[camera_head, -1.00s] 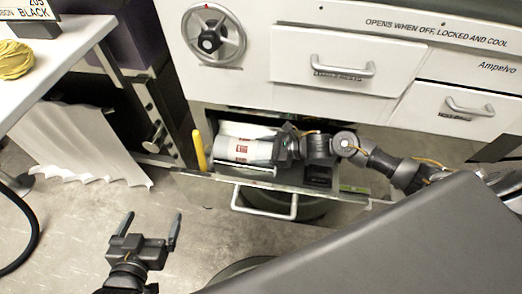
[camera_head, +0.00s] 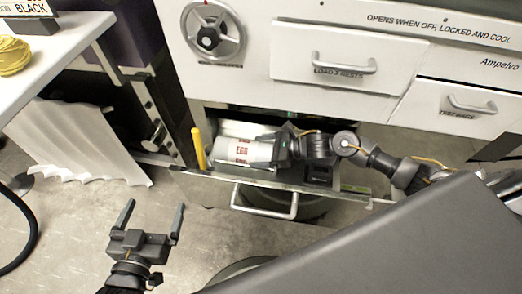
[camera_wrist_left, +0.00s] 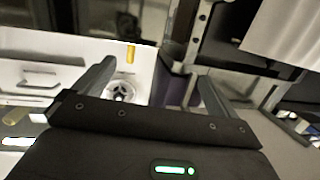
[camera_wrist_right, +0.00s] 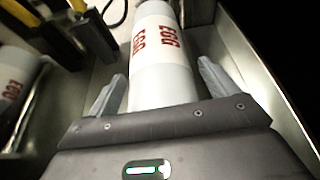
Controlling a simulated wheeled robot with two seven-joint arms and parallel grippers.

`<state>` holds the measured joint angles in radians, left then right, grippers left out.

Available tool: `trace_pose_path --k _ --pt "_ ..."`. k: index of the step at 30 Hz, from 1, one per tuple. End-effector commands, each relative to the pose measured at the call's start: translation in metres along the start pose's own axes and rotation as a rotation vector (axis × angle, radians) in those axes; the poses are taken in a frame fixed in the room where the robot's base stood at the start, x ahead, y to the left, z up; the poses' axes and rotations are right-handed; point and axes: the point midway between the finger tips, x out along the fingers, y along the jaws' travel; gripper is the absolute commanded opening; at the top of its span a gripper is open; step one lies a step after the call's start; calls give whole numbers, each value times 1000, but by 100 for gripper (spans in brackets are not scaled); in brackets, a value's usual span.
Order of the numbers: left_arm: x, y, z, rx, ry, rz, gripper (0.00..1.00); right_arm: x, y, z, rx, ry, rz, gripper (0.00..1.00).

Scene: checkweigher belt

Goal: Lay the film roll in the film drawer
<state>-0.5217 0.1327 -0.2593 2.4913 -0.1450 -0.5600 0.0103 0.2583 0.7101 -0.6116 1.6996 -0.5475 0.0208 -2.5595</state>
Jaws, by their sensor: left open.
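The film roll (camera_head: 240,151) is white with red lettering and lies on its side inside the open film drawer (camera_head: 262,182). In the right wrist view the roll (camera_wrist_right: 163,60) runs away from me between my fingers. My right gripper (camera_head: 284,150) is at the roll's right end. Its fingers (camera_wrist_right: 162,85) stand open on both sides of the roll, with narrow gaps showing. My left gripper (camera_head: 150,221) is open and empty above the floor in front of the drawer; its fingers also show in the left wrist view (camera_wrist_left: 153,80).
A second white cylinder with red lettering (camera_wrist_right: 17,88) shows beside the roll in the right wrist view. A yellow upright handle (camera_head: 199,149) stands at the drawer's left end. White machine drawers (camera_head: 345,65) are above. A table with yellow cord (camera_head: 14,58) is at left.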

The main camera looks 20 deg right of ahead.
Motion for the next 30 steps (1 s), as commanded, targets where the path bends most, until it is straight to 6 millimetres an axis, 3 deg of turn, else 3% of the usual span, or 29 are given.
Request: trace_pose_path --k 3,13,24,30 --pt "0 0 0 0 -1 0 97 0 0 -1 1 2 1 97" --pt "0 -1 1 0 -8 -2 97 -7 1 -3 2 8 1 97" --pt "-5 -10 21 -8 -134 -31 97 -75 0 -2 0 7 1 97" --pt "-7 -13 27 -11 -175 -40 97 -101 0 -2 2 4 1 97"
